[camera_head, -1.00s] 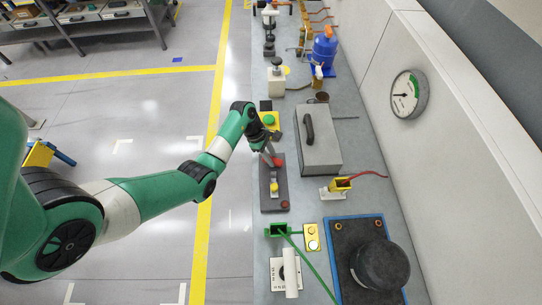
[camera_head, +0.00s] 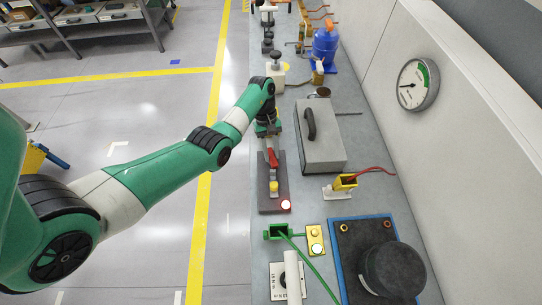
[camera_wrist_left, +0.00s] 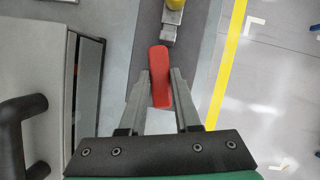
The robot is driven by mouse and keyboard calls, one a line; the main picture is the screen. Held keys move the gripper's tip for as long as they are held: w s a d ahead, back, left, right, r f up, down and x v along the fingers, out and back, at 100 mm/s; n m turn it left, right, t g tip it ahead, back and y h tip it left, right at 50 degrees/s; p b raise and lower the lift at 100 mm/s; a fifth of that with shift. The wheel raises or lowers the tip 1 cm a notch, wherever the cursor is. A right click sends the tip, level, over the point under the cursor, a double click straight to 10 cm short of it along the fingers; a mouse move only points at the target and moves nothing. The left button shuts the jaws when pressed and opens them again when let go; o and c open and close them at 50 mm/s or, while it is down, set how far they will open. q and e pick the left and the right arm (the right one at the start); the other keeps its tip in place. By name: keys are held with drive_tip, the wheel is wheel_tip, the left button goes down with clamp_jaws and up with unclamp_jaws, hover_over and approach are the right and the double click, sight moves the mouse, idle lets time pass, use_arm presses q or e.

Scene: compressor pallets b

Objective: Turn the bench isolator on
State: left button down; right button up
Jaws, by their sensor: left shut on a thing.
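The bench isolator is a dark grey plate (camera_head: 270,205) on the bench with a red lever handle (camera_head: 272,158), a yellow part (camera_head: 272,187) and a round lamp (camera_head: 286,205) that glows bright pinkish white. My left gripper (camera_head: 268,138) is at the far end of the plate. In the left wrist view my left gripper (camera_wrist_left: 160,92) has a finger on each side of the red handle (camera_wrist_left: 160,75) and is shut on it. The handle lies roughly in line with the plate. My right gripper is not in view.
A grey box with a black handle (camera_head: 322,155) stands close to the right of the isolator. A green bracket (camera_head: 277,232), a yellow plate (camera_head: 315,240) and a blue-edged mat (camera_head: 340,240) lie nearer. A wall gauge (camera_head: 417,85) is at the right.

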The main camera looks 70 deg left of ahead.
use_arm(q)
drive_tip(key=shift+m+g+b, duration=0.3)
drive_tip(key=shift+m+b, duration=0.5)
drive_tip(key=shift+b, duration=0.1)
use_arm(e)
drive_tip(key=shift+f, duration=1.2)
use_arm(q)
drive_tip(key=c, duration=0.6)
unclamp_jaws()
